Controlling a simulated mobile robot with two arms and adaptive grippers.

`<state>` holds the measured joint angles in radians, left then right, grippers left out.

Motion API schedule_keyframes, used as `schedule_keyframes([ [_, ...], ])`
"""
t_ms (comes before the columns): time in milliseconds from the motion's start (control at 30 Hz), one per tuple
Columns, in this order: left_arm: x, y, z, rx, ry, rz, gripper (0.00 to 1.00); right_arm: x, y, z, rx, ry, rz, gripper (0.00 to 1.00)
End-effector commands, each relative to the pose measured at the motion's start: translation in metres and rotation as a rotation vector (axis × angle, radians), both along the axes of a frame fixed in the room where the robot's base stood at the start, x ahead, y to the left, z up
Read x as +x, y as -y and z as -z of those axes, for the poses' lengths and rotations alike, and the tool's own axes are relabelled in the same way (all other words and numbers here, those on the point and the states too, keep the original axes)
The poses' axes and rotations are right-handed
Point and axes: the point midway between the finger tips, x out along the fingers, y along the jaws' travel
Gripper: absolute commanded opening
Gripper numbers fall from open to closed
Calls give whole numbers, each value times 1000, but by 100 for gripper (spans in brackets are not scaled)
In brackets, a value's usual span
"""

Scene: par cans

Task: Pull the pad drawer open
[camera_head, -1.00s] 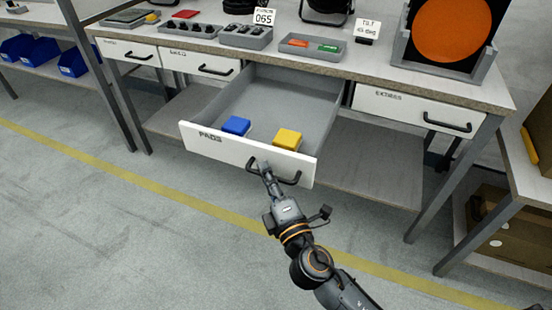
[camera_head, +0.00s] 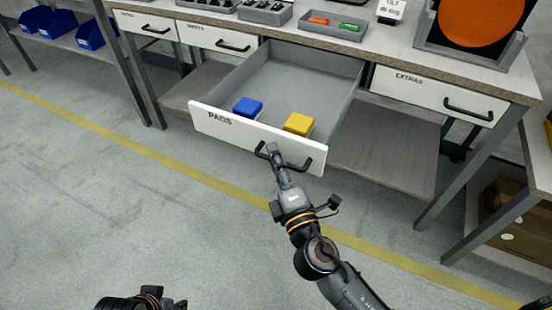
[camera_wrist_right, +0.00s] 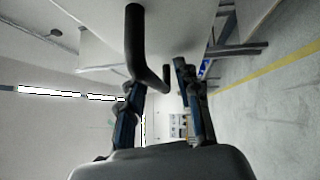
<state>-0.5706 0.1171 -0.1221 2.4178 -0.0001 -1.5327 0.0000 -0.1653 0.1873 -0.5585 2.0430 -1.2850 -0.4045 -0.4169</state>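The pad drawer (camera_head: 225,128), with a white front marked PADS, stands well open from the bench. A blue pad (camera_head: 248,107) and a yellow pad (camera_head: 298,124) lie in it. My right gripper (camera_head: 271,150) is at the left part of the drawer's black handle (camera_head: 296,167). In the right wrist view, the two fingers of the gripper (camera_wrist_right: 160,105) stand apart, with the bent end of the handle (camera_wrist_right: 136,45) between or just in front of them; firm contact cannot be told. Part of my left arm shows at the bottom left, its fingers out of view.
The extras drawer (camera_head: 440,95) is shut to the right, and two white drawers are shut to the left. A small tray (camera_head: 333,27) and an orange disc in a frame (camera_head: 480,22) stand on the bench top. Floor in front is clear.

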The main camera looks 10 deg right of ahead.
Motion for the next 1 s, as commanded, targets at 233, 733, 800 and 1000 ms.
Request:
schedule_keyframes([
  [233, 1, -1, 0, 3, 0, 3, 40, -8, 2, 1, 2, -1, 0, 33],
  [733, 0, 0, 0, 2, -2, 2, 40, -94, 19, 13, -4, -3, -2, 33],
  [800, 0, 0, 1, 1, -2, 2, 40, -103, 21, 15, -4, -3, -2, 33],
  [1000, 0, 0, 0, 1, -2, 2, 40, -116, 23, 15, -1, 0, -1, 33],
])
